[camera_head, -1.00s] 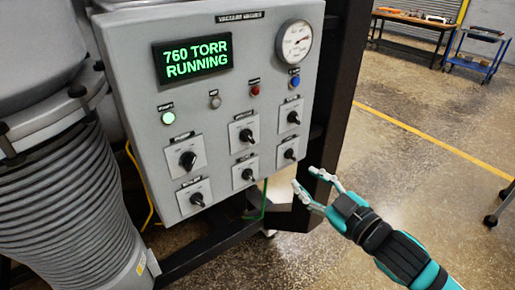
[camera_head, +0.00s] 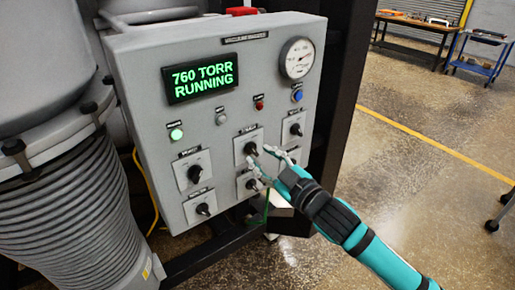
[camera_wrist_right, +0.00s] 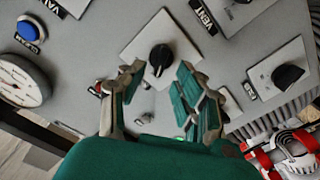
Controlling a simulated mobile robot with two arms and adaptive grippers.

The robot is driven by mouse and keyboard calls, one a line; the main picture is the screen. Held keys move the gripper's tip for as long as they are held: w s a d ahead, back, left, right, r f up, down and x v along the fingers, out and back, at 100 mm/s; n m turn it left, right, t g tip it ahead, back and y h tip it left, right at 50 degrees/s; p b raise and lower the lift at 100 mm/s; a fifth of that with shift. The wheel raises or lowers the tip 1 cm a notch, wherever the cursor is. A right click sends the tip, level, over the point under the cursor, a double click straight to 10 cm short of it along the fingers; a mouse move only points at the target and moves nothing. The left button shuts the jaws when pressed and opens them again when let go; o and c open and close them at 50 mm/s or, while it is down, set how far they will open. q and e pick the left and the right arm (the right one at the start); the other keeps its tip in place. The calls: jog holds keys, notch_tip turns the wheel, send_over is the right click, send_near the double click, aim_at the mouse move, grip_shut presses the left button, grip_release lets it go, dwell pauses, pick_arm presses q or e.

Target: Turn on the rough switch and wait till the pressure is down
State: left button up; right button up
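The grey control panel (camera_head: 222,100) carries a display (camera_head: 200,77) reading "760 TORR RUNNING" in green. Several black rotary knobs sit on pale plates, including an upper middle knob (camera_head: 251,149) and a lower middle knob (camera_head: 251,184). Their small labels are too blurred to identify the rough switch. My right gripper (camera_head: 261,166) is open in front of the middle knobs and hides the lower right one. In the wrist view, a black knob (camera_wrist_right: 161,59) lies just ahead, between the open fingers of my right gripper (camera_wrist_right: 157,82), with no clear contact. My left gripper is out of view.
A round pressure gauge (camera_head: 297,58), a blue button (camera_head: 297,96), a red button (camera_head: 259,105) and a lit green light (camera_head: 176,134) are on the panel. A ribbed metal bellows (camera_head: 75,225) stands at left.

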aim_at(254, 151)
jog(key=shift+x, duration=1.5)
jog(key=shift+c, duration=0.3)
grip_shut()
